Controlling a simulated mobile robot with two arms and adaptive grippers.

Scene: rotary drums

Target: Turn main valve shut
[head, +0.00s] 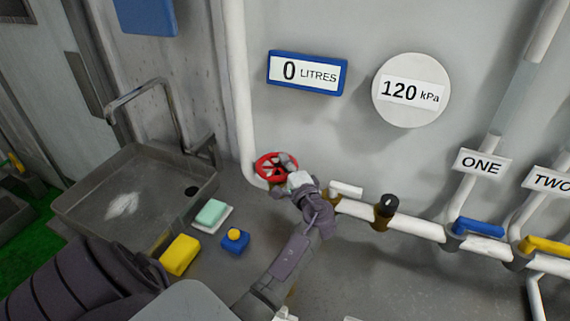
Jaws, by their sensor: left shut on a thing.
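The main valve is a red handwheel (264,167) on the white pipe, near the middle of the head view. My left gripper (288,168) is at the right side of the wheel, shut on its rim. The gripper covers the right part of the wheel and the pipe fitting behind it. My right gripper is not in view.
A blue-framed display (307,73) reads 0 LITRES, and a round gauge (411,91) reads 120 kPa. Right along the pipe are a blue handle (478,227) under ONE and a yellow handle (547,246) under TWO. A sink (90,184), sponge (211,212) and yellow block (180,255) are left.

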